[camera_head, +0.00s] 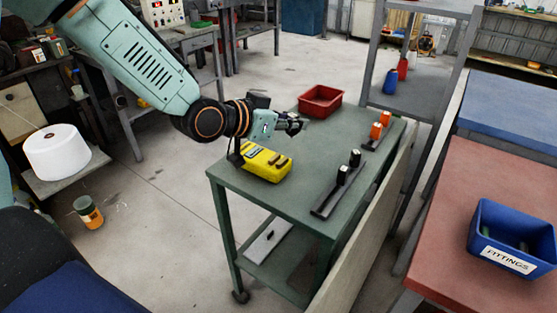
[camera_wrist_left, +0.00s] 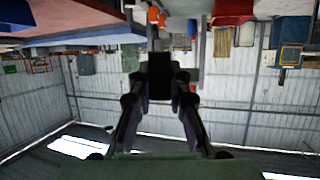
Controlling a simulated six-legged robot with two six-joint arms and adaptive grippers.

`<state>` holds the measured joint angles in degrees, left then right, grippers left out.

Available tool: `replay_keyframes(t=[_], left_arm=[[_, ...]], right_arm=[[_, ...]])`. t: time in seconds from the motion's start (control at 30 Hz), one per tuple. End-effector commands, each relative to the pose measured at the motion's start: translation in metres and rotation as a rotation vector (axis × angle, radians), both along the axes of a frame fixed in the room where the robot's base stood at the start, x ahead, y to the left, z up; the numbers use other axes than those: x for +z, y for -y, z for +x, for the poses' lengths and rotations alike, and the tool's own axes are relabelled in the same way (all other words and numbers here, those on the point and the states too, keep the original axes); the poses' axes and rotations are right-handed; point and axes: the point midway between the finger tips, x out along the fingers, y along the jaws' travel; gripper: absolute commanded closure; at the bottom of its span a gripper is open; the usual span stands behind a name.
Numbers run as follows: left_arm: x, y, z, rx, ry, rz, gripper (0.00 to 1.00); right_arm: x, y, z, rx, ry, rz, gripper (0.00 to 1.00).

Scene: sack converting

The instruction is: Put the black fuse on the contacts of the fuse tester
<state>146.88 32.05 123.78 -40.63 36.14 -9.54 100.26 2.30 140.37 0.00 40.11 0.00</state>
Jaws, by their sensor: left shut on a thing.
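My left gripper (camera_head: 291,126) is above the green cart, near its middle, just beyond and above the yellow fuse tester (camera_head: 262,164). The left gripper is shut on the black fuse, which shows as a black block (camera_wrist_left: 160,78) between the fingers in the left wrist view. In the head view the fuse is small and hard to tell from the dark fingers. The held fuse is apart from the tester. My right gripper is not in view.
The green cart (camera_head: 228,181) also bears a red bin (camera_head: 321,101), a dark strip (camera_head: 323,203) with two black, white-marked blocks, and orange blocks (camera_head: 376,131) on another strip. A board stands along its right side. A blue fittings bin (camera_head: 487,239) is on the red bench.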

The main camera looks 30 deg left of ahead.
Motion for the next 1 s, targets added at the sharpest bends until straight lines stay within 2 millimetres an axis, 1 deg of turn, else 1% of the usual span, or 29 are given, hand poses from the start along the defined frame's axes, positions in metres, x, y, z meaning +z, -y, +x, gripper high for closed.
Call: replay_keyframes(t=[0.1,0.2,0.3,0.43,0.53,0.6,0.73,0.8,1.0], left_arm=[[0.008,-0.015,0.013,0.103,0.001,0.002,1.00],[0.010,-0.027,0.019,0.176,0.000,0.000,1.00],[0.012,-0.036,0.022,0.228,-0.001,-0.001,1.00],[0.011,-0.043,0.023,0.265,-0.002,-0.001,1.00],[-0.003,-0.045,0.024,0.271,-0.006,0.000,1.00],[-0.018,-0.045,0.023,0.269,-0.008,0.001,1.00],[-0.040,-0.045,0.023,0.268,-0.007,0.000,1.00],[-0.047,-0.045,0.024,0.269,-0.004,-0.001,1.00],[-0.059,-0.045,0.024,0.267,-0.004,-0.001,1.00]], right_arm=[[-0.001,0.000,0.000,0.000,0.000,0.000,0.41],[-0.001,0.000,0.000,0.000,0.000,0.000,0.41],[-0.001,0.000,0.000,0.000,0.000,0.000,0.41],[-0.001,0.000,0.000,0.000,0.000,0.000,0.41],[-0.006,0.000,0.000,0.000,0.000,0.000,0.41],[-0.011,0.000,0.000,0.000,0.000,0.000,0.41],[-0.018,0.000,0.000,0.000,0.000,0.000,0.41],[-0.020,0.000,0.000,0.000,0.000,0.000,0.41],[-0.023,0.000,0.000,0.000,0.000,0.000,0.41]])
